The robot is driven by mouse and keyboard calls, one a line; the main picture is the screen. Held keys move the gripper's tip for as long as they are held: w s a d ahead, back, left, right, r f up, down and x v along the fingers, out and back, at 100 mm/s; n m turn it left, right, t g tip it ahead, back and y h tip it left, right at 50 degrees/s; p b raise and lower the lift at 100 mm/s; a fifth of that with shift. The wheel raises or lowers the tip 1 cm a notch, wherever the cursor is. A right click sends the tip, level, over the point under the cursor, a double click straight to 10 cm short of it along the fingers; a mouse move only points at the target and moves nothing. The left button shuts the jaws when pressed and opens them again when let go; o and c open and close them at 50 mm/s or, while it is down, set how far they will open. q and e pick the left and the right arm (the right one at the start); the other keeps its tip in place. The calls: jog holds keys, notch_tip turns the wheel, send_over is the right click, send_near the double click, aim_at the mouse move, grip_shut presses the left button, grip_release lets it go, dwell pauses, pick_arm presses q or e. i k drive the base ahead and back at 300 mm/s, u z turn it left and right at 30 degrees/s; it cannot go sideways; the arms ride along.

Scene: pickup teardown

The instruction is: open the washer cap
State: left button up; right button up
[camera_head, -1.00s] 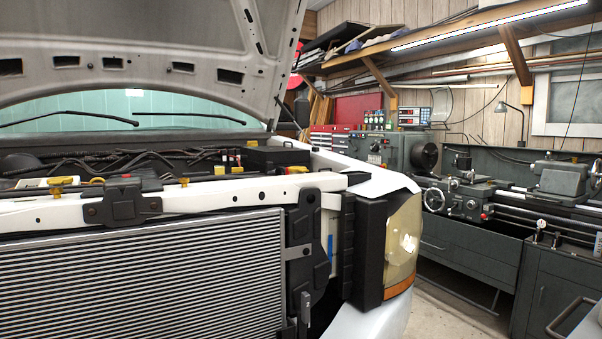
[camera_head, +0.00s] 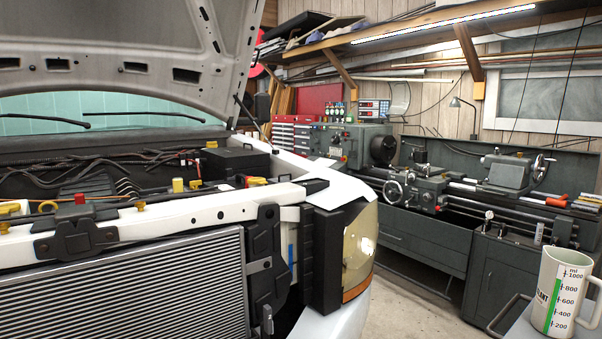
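The pickup's engine bay is open at the left. Several small yellow caps show there: one (camera_head: 177,185) near the black box, one (camera_head: 257,181) near the right end of the front rail, and one (camera_head: 10,208) at the left edge. A red cap (camera_head: 80,199) sits just behind the front rail. I cannot tell which of them is the washer cap. Neither of my grippers is in view.
The raised hood (camera_head: 120,45) hangs over the bay. The radiator (camera_head: 130,290) and headlight (camera_head: 360,250) form the truck's front. A measuring jug (camera_head: 556,290) stands on a grey cart at lower right. A lathe (camera_head: 440,185) stands behind. Bare floor (camera_head: 410,305) lies between.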

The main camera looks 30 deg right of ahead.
aim_at(261, 181)
jog(key=z, duration=1.4)
jog(key=i, duration=1.65)
jog(key=u, duration=2.25)
